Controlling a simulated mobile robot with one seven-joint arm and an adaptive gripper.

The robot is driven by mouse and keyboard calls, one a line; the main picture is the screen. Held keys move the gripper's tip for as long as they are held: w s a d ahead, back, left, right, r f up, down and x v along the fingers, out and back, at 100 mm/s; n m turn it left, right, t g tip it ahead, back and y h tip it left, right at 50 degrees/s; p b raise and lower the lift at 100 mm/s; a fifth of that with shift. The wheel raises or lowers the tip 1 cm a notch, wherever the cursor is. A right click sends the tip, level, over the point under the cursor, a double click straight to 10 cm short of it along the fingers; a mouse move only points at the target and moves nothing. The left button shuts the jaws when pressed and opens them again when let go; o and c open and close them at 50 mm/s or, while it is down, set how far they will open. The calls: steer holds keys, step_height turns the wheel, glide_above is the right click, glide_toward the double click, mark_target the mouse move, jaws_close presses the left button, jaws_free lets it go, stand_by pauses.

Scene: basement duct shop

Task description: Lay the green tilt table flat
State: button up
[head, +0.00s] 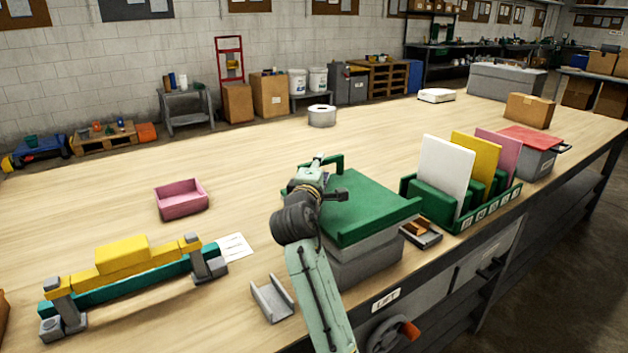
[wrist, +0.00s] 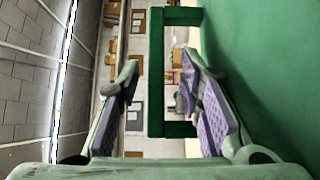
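The green tilt table (head: 375,208) sits on a grey box-like base (head: 362,262) near the front edge of the workbench. I cannot tell exactly how far its top slopes. A green bar handle (head: 334,163) stands at its far left side, partly hidden by my gripper. My gripper (head: 330,177) is at the handle side of the top. In the wrist view my gripper (wrist: 163,92) is open, with purple pads on both fingers. The green handle (wrist: 156,72) shows in the gap between the fingers, and the green top (wrist: 265,75) fills the right side.
A green rack (head: 490,208) with upright panels stands close to the right, with a small dark tray (head: 421,233) before it. A grey channel piece (head: 272,298) and a yellow-and-green fixture (head: 122,270) lie left. A pink bin (head: 181,200) stands behind.

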steer(key=s, duration=0.3)
steer(key=s+a, duration=0.1)
steer(key=s, duration=0.5)
steer(key=shift+a, duration=0.25)
